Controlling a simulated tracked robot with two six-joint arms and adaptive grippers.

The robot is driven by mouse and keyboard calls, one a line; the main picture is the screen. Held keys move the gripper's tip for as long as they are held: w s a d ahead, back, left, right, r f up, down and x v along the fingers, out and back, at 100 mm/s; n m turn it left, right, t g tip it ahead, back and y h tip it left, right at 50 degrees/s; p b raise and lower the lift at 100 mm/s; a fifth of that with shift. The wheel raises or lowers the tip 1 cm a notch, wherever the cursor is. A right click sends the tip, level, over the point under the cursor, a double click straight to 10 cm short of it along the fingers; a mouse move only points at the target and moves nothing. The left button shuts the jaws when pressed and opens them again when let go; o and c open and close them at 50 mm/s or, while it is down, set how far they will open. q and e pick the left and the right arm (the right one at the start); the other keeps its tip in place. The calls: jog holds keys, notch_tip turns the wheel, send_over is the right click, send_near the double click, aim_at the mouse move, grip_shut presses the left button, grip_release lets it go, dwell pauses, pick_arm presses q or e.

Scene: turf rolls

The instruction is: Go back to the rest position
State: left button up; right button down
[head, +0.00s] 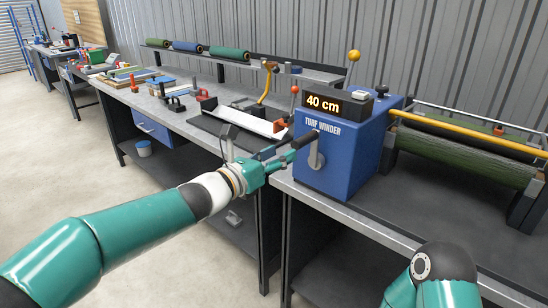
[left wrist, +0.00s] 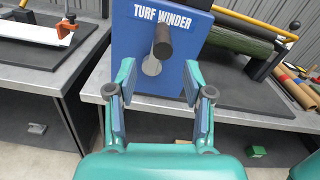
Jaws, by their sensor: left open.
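My left gripper (head: 284,157) is open and empty in front of the blue turf winder (head: 345,150). The winder's display reads 40 cm. Its crank has a grey arm (head: 316,155) and a dark handle (head: 304,139) just ahead of the fingertips. In the left wrist view my left gripper (left wrist: 160,78) has its two fingers spread wide. The dark crank handle (left wrist: 163,42) lies beyond the gap between them, and the fingers do not close on it. My right arm (head: 440,280) shows at the bottom right; its gripper is out of view.
A green turf roll (head: 465,155) lies on the winder's right side behind a yellow bar. The grey bench (head: 180,118) runs off to the left with clamps and tools. Several rolls (head: 187,46) lie on the back shelf. The floor (head: 60,150) at left is clear.

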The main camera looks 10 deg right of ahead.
pick_arm(q)
jog(key=shift+s+a, duration=0.3)
jog(key=shift+a, duration=0.05)
jog(key=shift+w+a, duration=0.1)
